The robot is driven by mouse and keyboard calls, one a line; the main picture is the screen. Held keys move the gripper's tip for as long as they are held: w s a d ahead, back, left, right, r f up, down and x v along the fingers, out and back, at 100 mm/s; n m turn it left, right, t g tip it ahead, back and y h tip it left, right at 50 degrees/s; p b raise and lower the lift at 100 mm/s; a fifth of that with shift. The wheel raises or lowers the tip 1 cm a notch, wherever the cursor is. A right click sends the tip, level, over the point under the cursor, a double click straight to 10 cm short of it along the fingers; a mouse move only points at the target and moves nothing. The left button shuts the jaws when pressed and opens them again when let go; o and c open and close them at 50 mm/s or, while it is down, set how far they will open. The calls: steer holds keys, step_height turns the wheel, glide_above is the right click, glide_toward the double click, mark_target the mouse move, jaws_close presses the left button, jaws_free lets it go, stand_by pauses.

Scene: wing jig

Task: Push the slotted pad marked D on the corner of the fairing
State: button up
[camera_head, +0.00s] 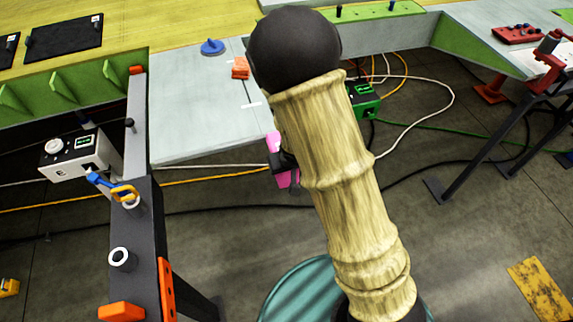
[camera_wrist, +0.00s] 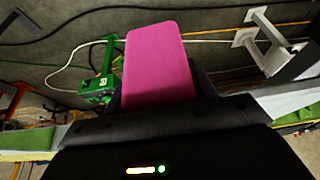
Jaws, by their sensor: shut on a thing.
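My gripper (camera_head: 281,160) is shut on a pink pad (camera_wrist: 157,65), which fills the upper middle of the wrist view. In the head view the pink pad (camera_head: 284,179) shows only in part, beside my arm. It is held in the air near the lower right edge of the pale grey panel (camera_head: 195,120). No letter or slot can be read on the pad. I cannot tell which part of the scene is the fairing, and my arm hides part of the panel's right side.
An orange block (camera_head: 240,68) and a blue knob (camera_head: 212,47) sit on the panel. A dark post (camera_head: 145,240) with orange ends stands at left, near a white box (camera_head: 80,155). A green box (camera_head: 363,99) and loose cables lie behind my arm.

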steer(key=shift+w+a+r+p, duration=0.1)
steer(key=shift+w+a+p, duration=0.1)
steer(key=shift+w+p, duration=0.5)
steer(key=shift+w+a+r+p, duration=0.1)
steer(key=shift+w+a+p, duration=0.15)
steer(key=shift+w+p, duration=0.45)
steer(key=shift+w+a+p, duration=0.2)
steer(key=shift+w+p, duration=0.25)
steer(key=shift+w, duration=0.45)
steer(key=shift+w+a+f+p, duration=0.2)
steer(key=shift+w+p, duration=0.15)
steer(key=shift+w, duration=0.25)
steer(key=shift+w+a+f+p, duration=0.1)
steer(key=shift+w+a+p, duration=0.1)
steer(key=shift+w+p, duration=0.4)
steer(key=shift+w+a+r+p, duration=0.1)
steer(key=shift+w+a+p, duration=0.2)
steer(key=shift+w, duration=0.6)
steer(key=shift+w+a+f+p, duration=0.1)
steer(key=shift+w+p, duration=0.4)
steer(key=shift+w, duration=0.25)
steer(key=shift+w, duration=0.2)
steer(key=o, duration=1.1)
steer(key=shift+o, duration=0.2)
